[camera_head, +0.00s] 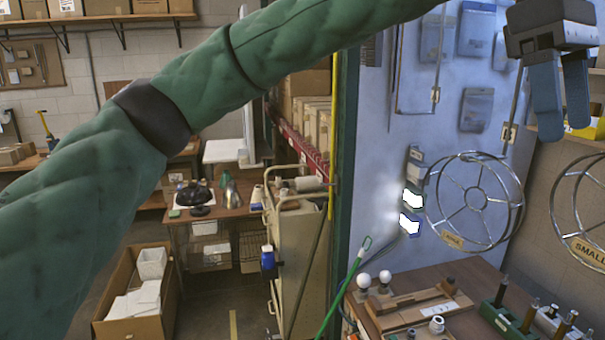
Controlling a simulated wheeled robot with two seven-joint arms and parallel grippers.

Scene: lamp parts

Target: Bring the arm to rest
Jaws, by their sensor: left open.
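My left arm, in a green quilted sleeve, crosses the head view from the lower left to the top right. My left gripper (562,130) hangs at the top right with its two blue fingers pointing down. The fingers are apart with nothing between them. One wire ring (474,200) has a tag I cannot read clearly; the other (590,215), cut by the right edge, is tagged SMALL. My right gripper is not in view.
On the bench are two white bulbs (375,282), a wooden board (420,308) with small parts, and green holders (515,320) with dark upright pieces. Lit switches (411,210) are on the wall. A cabinet (297,250) and a cardboard box (140,300) stand left of the bench.

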